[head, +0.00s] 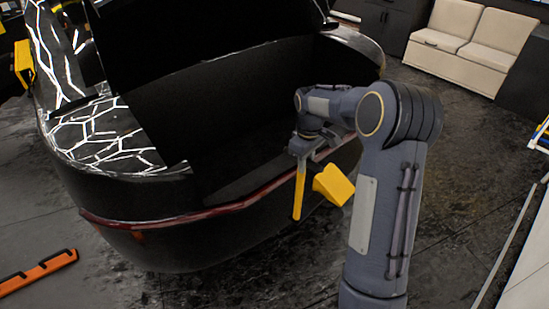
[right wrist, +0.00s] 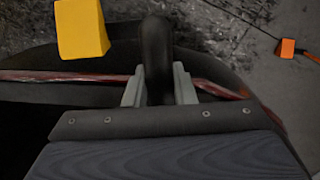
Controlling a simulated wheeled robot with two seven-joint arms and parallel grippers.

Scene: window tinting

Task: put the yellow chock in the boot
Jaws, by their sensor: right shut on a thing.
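The car's boot (head: 255,95) stands open, a dark hollow behind a rear edge with a red strip. My right arm reaches over that edge. My right gripper (head: 306,148) is shut on a dark rounded piece (right wrist: 156,60), a grip of the yellow chock as far as I can tell. The chock's yellow block (head: 333,185) hangs tilted just outside the boot's edge, and a narrow yellow bar (head: 299,192) hangs below the fingers. The block also shows in the right wrist view (right wrist: 82,30). How the block and the grip join is hidden. My left gripper is out of view.
An orange bar (head: 38,272) lies on the floor at the left. Another yellow piece (head: 23,62) is beside the car at far left. A cream sofa (head: 468,42) stands at the back right. The floor right of the car looks clear.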

